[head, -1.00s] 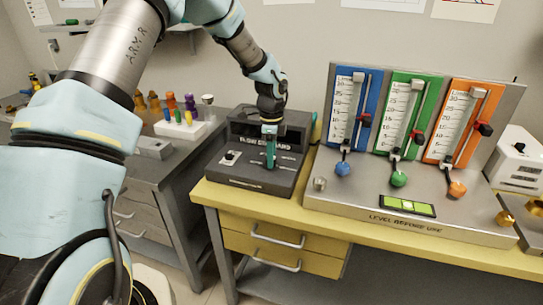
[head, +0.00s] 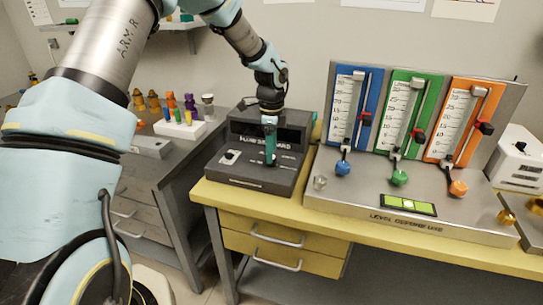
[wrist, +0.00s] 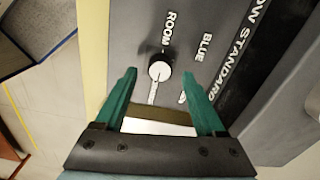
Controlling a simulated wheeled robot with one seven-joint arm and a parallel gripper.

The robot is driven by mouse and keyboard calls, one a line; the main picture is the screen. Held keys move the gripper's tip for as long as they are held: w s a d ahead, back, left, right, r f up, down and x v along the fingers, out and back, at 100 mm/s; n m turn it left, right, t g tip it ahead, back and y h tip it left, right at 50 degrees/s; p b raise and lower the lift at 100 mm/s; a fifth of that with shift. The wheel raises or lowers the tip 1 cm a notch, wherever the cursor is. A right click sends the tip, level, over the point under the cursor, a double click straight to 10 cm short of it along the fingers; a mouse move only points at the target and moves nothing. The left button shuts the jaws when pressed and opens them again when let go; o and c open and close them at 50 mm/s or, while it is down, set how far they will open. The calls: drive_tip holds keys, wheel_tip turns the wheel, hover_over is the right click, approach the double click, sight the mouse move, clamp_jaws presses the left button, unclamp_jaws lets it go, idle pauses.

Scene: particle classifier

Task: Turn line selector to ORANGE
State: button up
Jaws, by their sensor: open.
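The dark grey flow standard box (head: 225,172) stands at the left end of the yellow bench. In the wrist view, a small round knob with a pale top (wrist: 160,71) sits on its panel, near the labels ROOM (wrist: 169,28) and BLUE (wrist: 206,46). A pale bar runs from the knob toward my gripper. No ORANGE label is readable. My gripper (wrist: 159,76) is open, with its two green fingertips on either side of the knob; contact cannot be told. In the head view, my gripper (head: 270,160) points down over the box and hides part of its panel.
A sloped panel with blue (head: 339,110), green (head: 405,115) and orange (head: 463,115) gauges stands to the right on the yellow bench (head: 300,220). A grey table at left holds a white rack (head: 180,130) with coloured pegs.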

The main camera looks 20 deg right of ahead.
wheel_tip(320, 180, up, 8)
drive_tip(key=b, duration=0.1)
drive_tip(key=shift+r+b, duration=0.25)
drive_tip(key=shift+b, duration=0.05)
drive_tip(key=s+a+n, duration=0.2)
drive_tip(key=a+n, duration=1.1)
drive_tip(key=a, duration=1)
drive_tip(key=s+a+n, duration=0.4)
drive_tip(key=a+n, duration=0.1)
drive_tip(key=a, duration=0.2)
drive_tip(key=s+a+n+t, duration=0.1)
drive_tip(key=s+a+n, duration=0.4)
drive_tip(key=a+n, duration=0.1)
drive_tip(key=shift+a+f, duration=0.35)
drive_tip(key=shift+a, duration=0.1)
drive_tip(key=shift+w, duration=0.1)
drive_tip(key=shift+c, duration=0.4)
